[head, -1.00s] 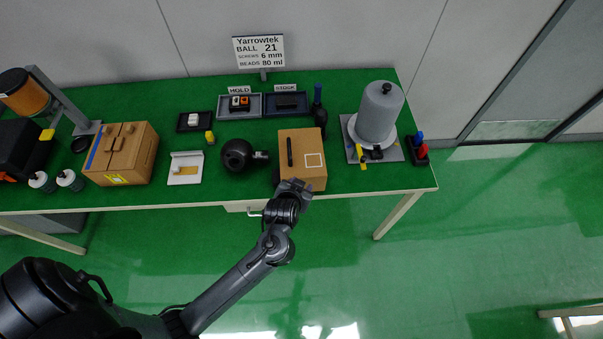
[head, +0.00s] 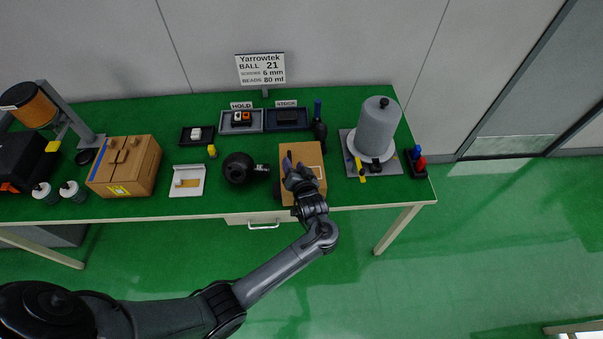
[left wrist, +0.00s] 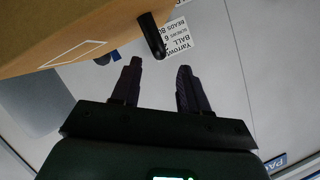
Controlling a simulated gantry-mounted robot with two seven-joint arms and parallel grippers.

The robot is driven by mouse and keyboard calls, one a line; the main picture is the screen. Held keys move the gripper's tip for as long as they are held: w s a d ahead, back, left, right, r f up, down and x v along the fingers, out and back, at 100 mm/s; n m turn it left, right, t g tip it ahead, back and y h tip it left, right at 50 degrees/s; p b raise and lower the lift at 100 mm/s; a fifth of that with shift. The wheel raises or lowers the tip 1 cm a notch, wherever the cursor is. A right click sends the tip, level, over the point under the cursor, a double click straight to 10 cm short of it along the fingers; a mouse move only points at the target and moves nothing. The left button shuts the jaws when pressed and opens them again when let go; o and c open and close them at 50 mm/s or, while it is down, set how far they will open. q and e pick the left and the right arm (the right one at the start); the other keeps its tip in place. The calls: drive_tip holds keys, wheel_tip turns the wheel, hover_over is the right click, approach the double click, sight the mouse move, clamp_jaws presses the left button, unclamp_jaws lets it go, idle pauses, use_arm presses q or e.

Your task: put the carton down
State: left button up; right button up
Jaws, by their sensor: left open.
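The carton (head: 306,151) is a brown box with a dark handle and a white outlined square on its top. It appears to stand on the green table, near the front edge right of centre. In the left wrist view, the carton (left wrist: 65,25) fills the upper left, with its dark handle (left wrist: 151,36) sticking out beyond my fingertips. My left gripper (head: 288,162) is in front of the carton in the head view and hides part of it. In the left wrist view, its two fingers (left wrist: 158,73) are apart with nothing between them. My right gripper is not in view.
A black ball-shaped device (head: 238,168) stands left of the carton. A grey cylinder (head: 377,130) on a plate stands to the right. HOLD (head: 242,129) and STOCK (head: 287,126) trays lie behind. Another brown box (head: 140,165) stands further left. Green table shows between these things.

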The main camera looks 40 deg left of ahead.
sight(290, 158)
use_arm(q)
drive_tip(key=shift+f+x, duration=0.15)
drive_tip(key=shift+x, duration=1.2)
drive_tip(key=shift+f+x, duration=0.15)
drive_tip(key=shift+x, duration=1.15)
drive_tip(key=shift+d, duration=0.15)
clamp_jaws()
drive_tip(key=shift+r, duration=0.1)
